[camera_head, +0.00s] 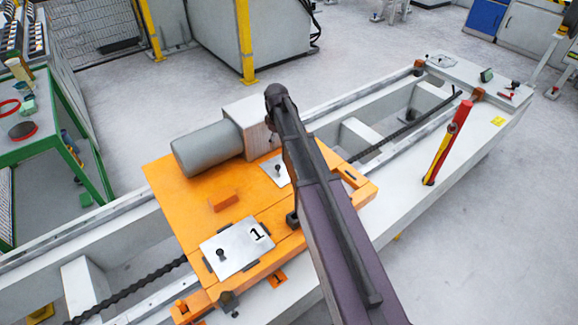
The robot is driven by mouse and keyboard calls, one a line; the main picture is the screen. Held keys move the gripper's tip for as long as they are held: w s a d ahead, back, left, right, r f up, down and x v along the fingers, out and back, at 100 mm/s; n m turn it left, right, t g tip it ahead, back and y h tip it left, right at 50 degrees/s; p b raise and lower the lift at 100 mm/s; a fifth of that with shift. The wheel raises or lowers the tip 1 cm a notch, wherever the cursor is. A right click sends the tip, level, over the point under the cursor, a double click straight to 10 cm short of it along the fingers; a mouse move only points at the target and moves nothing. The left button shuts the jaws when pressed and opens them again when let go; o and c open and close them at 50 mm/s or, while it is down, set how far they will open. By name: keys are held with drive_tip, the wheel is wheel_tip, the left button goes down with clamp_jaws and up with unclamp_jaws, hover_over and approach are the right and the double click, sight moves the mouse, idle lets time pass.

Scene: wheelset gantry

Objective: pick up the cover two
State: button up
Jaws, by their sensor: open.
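An orange carriage (172,187) sits across the long grey bed. A silver cover plate marked 1 (228,252) with a dark knob lies on its near part. A second silver plate (271,167) with a dark knob lies farther back on the carriage, partly hidden behind my arm. No number shows on its visible part, so I cannot confirm that it is cover two. My arm reaches up from the bottom right across the carriage, its dark end beside the white block. My gripper jaws cannot be made out; the arm hides that area.
A grey cylinder (207,149) and white block (245,117) stand on the carriage's back left. A red-yellow post (448,142) stands on the bed to the right. Another plate with a knob (441,61) lies at the far end. A green-framed table (50,143) is at left.

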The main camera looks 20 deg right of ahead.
sight(279, 166)
drive_tip(key=shift+f, duration=0.15)
wheel_tip(279, 166, down, 8)
drive_tip(key=b, duration=0.8)
drive_tip(key=shift+f+b, duration=0.15)
drive_tip(key=shift+b, duration=0.15)
drive_tip(key=shift+s+a+f+b, duration=0.1)
drive_tip(key=shift+f+b, duration=1.2)
drive_tip(key=shift+f, duration=0.05)
drive_tip(key=shift+s+f+b, duration=0.1)
drive_tip(key=shift+f+b, duration=1.2)
clamp_jaws()
